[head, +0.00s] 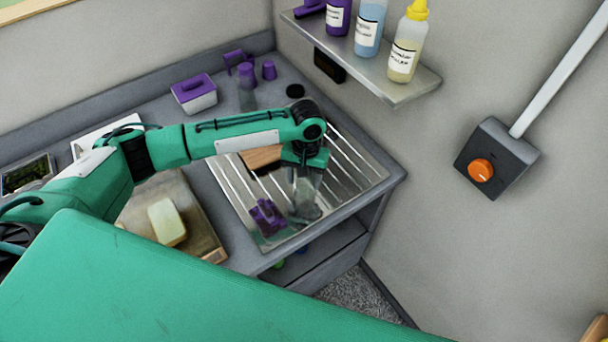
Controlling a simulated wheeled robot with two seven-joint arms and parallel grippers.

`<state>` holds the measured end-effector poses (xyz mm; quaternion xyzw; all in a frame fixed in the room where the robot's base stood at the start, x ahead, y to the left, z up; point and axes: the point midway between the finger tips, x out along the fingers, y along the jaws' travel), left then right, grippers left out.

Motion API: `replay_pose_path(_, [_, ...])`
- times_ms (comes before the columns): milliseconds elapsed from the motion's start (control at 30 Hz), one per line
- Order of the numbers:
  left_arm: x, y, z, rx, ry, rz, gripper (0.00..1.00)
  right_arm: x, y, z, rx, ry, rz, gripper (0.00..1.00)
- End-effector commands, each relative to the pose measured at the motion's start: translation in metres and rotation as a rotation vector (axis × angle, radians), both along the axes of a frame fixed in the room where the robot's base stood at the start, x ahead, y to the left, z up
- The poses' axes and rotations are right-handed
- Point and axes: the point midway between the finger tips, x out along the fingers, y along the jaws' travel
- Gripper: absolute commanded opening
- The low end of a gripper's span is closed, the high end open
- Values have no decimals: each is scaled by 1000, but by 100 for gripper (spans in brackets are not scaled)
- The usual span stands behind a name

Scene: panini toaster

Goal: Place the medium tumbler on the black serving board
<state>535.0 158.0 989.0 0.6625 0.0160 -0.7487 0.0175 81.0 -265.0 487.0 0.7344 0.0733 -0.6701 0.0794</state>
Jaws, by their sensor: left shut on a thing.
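My left gripper (305,178) reaches over the ribbed metal drainer (352,168) and points down. It is shut on a grey, see-through vessel (304,200), which looks like the medium tumbler. The vessel looks roughly upright over the drainer's front part; whether its base touches the metal I cannot tell. A purple object (267,216) lies on the drainer just left of it. I cannot make out the black serving board for certain; my left arm hides part of the counter. My right gripper is not in view.
A tray (205,215) with a pale yellow block (167,222) lies left of the drainer. A purple-lidded box (194,94) and a purple cup (269,70) stand at the back. A wall shelf (405,90) with bottles overhangs the back right.

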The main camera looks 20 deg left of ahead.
Motion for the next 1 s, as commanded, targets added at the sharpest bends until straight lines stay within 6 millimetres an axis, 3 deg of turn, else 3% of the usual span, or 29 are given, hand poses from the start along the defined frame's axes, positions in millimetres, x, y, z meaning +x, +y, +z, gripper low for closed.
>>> replay_pose_path(333, [0, 0, -3, -1, 0, 0, 28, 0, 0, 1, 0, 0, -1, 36])
replay_pose_path(367, [0, 0, -3, -1, 0, 0, 57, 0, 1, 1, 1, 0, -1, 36])
replay_pose_path(467, [0, 0, -3, 0, 0, 0, 77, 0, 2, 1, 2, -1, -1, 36])
replay_pose_path(833, [1, 0, 0, 0, -2, -1, 77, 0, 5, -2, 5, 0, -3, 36])
replay_pose_path(1000, [4, 0, 24, -2, -5, -2, 77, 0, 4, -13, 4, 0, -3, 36])
